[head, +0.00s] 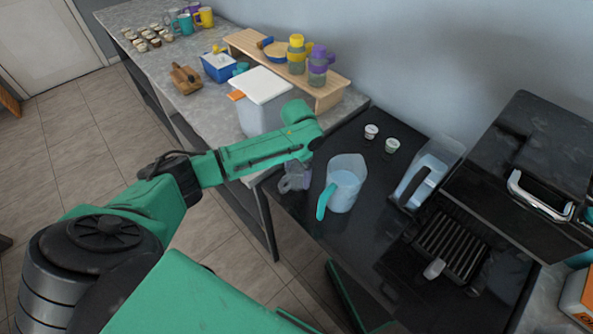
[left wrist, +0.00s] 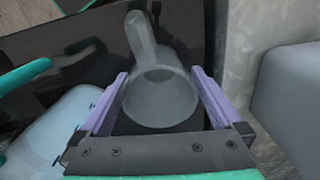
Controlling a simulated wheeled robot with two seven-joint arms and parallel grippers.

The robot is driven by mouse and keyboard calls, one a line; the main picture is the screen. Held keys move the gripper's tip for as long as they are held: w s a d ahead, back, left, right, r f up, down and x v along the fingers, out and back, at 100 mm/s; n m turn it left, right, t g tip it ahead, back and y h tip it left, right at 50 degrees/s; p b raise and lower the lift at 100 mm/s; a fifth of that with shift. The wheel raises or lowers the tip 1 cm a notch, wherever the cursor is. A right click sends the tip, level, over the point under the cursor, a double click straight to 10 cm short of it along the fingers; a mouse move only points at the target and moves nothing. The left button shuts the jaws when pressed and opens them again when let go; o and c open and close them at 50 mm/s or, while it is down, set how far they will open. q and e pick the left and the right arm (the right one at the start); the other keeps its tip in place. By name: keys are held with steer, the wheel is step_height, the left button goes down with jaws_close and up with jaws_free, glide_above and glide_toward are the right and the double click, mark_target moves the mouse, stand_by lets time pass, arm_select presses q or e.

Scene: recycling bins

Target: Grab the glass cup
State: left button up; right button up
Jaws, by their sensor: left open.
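The glass cup is a clear grey cup with a handle (left wrist: 160,98), seen from above in the left wrist view. It stands on the dark counter, and its handle points away from the gripper base. My left gripper (left wrist: 160,76) is open, with one purple finger on each side of the cup. I cannot tell whether the fingers touch it. In the head view my left gripper (head: 301,170) reaches down at the cup (head: 285,184), partly hiding it. My right gripper is not in view.
A blue pitcher with a teal handle (head: 344,190) stands close to the right of the cup. A coffee machine (head: 520,175) and a clear container (head: 428,172) stand further right. Two small pods (head: 371,131) lie at the back.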

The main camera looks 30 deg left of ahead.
arm_select(q)
steer(key=shift+s+f, duration=0.1)
steer(key=shift+s, duration=0.05)
steer(key=c, duration=1.3)
steer(key=shift+o, duration=0.2)
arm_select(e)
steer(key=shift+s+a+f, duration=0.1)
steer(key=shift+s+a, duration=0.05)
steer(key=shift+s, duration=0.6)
